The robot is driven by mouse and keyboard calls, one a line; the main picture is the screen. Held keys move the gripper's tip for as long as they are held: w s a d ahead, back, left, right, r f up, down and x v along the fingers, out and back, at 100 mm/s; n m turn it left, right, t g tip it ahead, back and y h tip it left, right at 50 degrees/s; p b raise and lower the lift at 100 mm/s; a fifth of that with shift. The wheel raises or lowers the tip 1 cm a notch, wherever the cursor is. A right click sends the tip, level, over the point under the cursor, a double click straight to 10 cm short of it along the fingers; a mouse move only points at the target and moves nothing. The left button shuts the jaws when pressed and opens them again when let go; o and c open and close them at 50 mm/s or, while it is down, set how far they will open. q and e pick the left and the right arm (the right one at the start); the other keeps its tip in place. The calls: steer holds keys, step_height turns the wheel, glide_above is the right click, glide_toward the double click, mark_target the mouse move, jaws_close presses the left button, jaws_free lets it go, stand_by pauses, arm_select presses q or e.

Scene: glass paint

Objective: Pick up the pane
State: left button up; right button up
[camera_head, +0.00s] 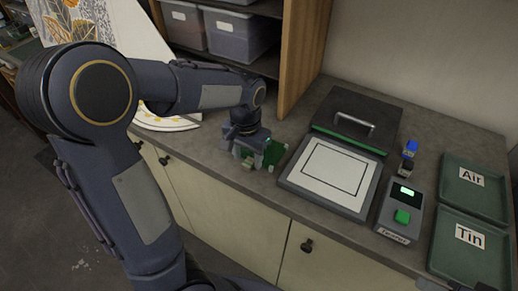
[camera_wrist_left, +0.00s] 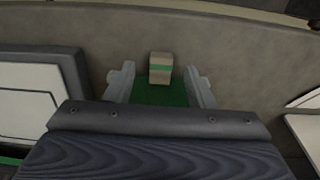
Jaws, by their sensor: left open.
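A green pane (camera_head: 275,153) shows at my left gripper (camera_head: 254,152), on the counter left of the light board. In the left wrist view the green pane (camera_wrist_left: 160,96) lies between the two fingers of my left gripper (camera_wrist_left: 160,84), which stand apart. A small beige block with a green stripe (camera_wrist_left: 160,68) is just beyond the pane. The gripper is open; I cannot tell whether either finger touches the pane. Part of the pane is hidden by the gripper in the head view. My right gripper is not in view.
Right of the gripper is a board with a white panel (camera_head: 333,175) and, behind it, a dark handled lid (camera_head: 357,112). Farther right are a device with a green button (camera_head: 402,205), a blue-capped bottle (camera_head: 408,155), and trays labelled Air (camera_head: 486,204) and Tin (camera_head: 455,264). A wooden upright (camera_head: 302,50) stands behind.

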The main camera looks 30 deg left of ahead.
arm_select(q)
step_height(320, 180, down, 2)
steer(key=shift+w+a+f, duration=0.1)
jaws_close()
steer(key=shift+r, duration=0.2)
